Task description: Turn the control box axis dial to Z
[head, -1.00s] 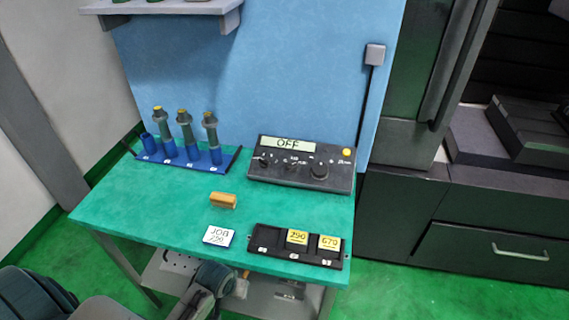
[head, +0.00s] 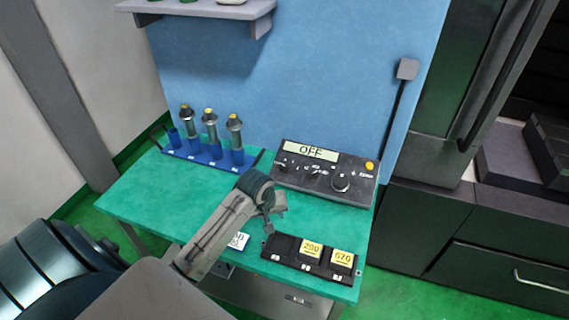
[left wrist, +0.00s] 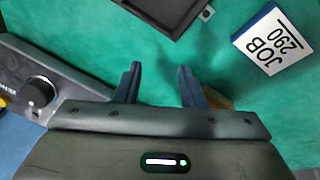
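The control box (head: 325,196) is a dark slanted panel at the table's back right. Its screen (head: 310,151) reads OFF. Small knobs sit on its left and middle, and a larger dial (head: 341,182) on its right. The lettering is too small to tell which is the axis dial or where it points. My left gripper (head: 279,207) is above the table, in front of the box and apart from it. In the left wrist view its two fingers (left wrist: 159,86) are apart with nothing between them. One box dial (left wrist: 38,92) shows at that view's left. My right gripper is out of view.
A black tray (head: 308,265) with yellow tiles 290 and 670 lies at the front right. A white JOB 290 card (left wrist: 272,42) lies beside it. A blue rack (head: 212,162) of tool holders stands back left. An orange-brown block (left wrist: 216,97) is mostly hidden behind a finger.

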